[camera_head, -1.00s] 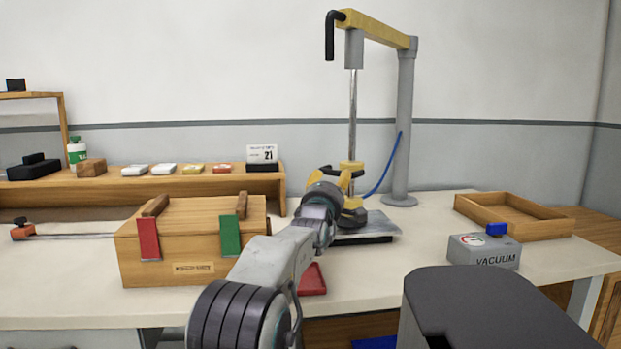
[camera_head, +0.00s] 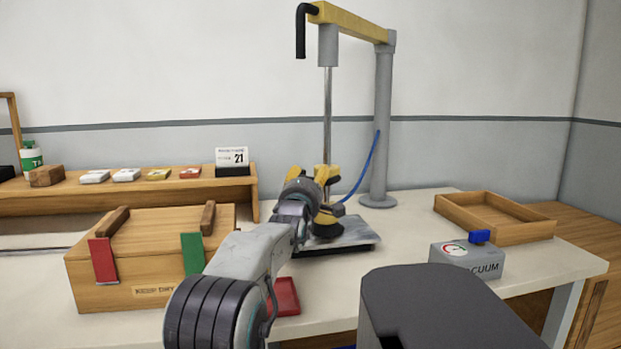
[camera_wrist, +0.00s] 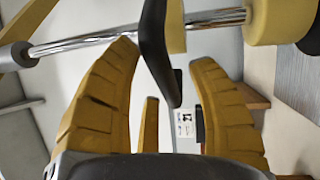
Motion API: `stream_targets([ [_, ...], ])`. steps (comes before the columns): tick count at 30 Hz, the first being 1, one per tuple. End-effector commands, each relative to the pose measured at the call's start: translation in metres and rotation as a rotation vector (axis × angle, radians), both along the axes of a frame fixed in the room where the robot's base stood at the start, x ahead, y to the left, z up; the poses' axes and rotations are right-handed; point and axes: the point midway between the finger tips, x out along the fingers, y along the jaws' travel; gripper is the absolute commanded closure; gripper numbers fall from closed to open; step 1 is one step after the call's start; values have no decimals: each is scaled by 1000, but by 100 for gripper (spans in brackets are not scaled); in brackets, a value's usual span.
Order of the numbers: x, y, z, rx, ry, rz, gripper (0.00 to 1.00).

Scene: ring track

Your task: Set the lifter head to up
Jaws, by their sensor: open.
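The lifter head (camera_head: 326,229), yellow and black, is at the bottom of a shiny vertical rod (camera_head: 327,125), low over a dark metal plate (camera_head: 345,238). In the wrist view the rod (camera_wrist: 130,37) crosses the top, with the head's yellow collar (camera_wrist: 272,20) at the right. My gripper (camera_head: 326,176) is beside the head and partly covers it. In the wrist view my gripper (camera_wrist: 166,55) is open, its yellow fingers on either side of a black handle (camera_wrist: 158,50). I cannot tell whether a finger touches the handle.
A yellow crane arm (camera_head: 350,22) on a grey post (camera_head: 383,125) carries the rod. A grey vacuum box (camera_head: 466,262) with a blue switch and a wooden tray (camera_head: 495,218) stand right. A wooden box (camera_head: 150,255) stands left; a red tray (camera_head: 285,296) lies near the front edge.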

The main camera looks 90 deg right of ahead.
Motion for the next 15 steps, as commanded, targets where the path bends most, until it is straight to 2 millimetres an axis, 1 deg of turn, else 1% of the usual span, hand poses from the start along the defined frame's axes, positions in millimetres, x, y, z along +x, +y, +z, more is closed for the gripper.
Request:
stream_targets([
  [1, 0, 0, 0, 0, 0, 0, 47],
  [2, 0, 0, 0, 0, 0, 0, 49],
  [15, 0, 0, 0, 1, 0, 0, 89],
])
